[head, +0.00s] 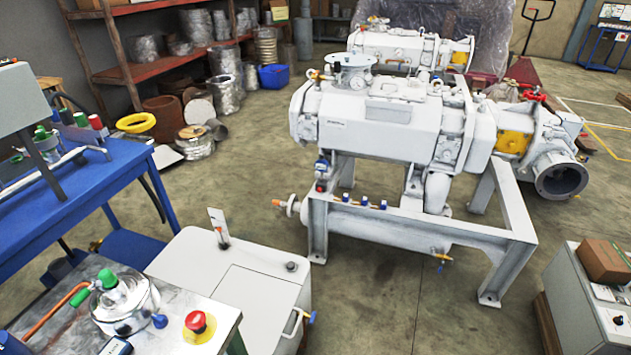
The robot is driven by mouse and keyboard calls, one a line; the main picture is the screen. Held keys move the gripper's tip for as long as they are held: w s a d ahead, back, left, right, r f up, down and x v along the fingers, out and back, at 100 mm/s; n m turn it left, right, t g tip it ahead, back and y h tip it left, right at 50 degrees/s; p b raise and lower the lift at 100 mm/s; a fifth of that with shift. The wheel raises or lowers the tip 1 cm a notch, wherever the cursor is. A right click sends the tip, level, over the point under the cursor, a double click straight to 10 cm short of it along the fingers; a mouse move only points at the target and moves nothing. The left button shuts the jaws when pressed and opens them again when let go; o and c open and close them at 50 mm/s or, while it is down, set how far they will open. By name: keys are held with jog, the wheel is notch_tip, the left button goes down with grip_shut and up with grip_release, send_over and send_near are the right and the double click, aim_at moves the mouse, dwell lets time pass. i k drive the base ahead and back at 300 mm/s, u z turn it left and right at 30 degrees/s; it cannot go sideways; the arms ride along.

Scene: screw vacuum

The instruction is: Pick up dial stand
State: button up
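I cannot say for certain which thing is the dial stand. A small upright piece with a pale plate and a dark foot (220,230) stands on the white cabinet (195,262), left of centre. A round gauge-like fitting (352,66) sits on top of the large white vacuum machine (365,125). A round glass-like vessel with a green knob (122,300) stands on the metal-topped bench (60,312) at the lower left. My gripper is not in view, and nothing is seen held.
A red emergency button (196,322) sits near the bench's right corner. A blue workbench (75,175) is at the left. Shelves (115,40) stand at the back left. A cardboard box (605,262) rests on a grey cabinet at the right. Floor between cabinet and machine is clear.

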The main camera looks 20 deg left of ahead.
aim_at(321, 166)
jog(key=u, duration=2.5)
jog(key=k, duration=1.35)
jog(key=z, duration=1.4)
jog(key=i, duration=1.4)
jog(key=u, duration=0.05)
